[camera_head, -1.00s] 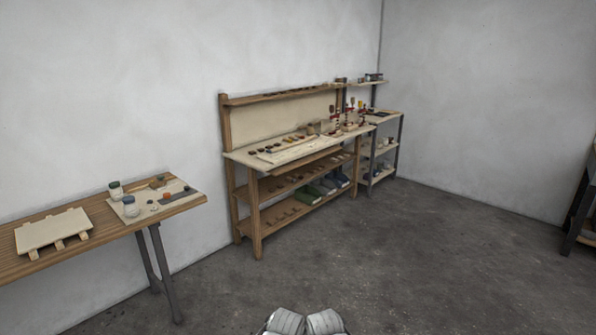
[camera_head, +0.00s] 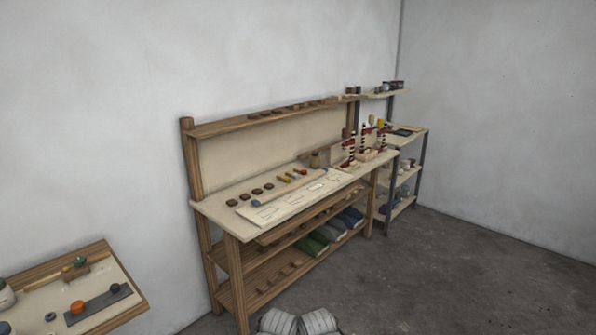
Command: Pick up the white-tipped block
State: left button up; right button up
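A wooden workbench (camera_head: 222,214) with a back panel and an upper shelf stands against the wall ahead. On its top lies a row of small dark blocks (camera_head: 257,191) and several small yellow, orange and blue pieces (camera_head: 290,177). A white tip on any of these is too small to make out. A pale board with outlined shapes (camera_head: 270,213) lies in front of them. Only two rounded pale parts of my own arms show at the bottom edge. Neither gripper's fingers are in view.
Striped red, black and white towers (camera_head: 364,143) stand at the bench's right end. A metal-legged shelf rack (camera_head: 423,168) is beyond. A wooden table (camera_head: 137,306) with jars and small pieces is at lower left. Grey floor (camera_head: 480,275) is clear at right.

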aim_at(293, 175)
jog(key=i, duration=0.65)
jog(key=i+l+u, duration=0.1)
jog(key=i, duration=0.6)
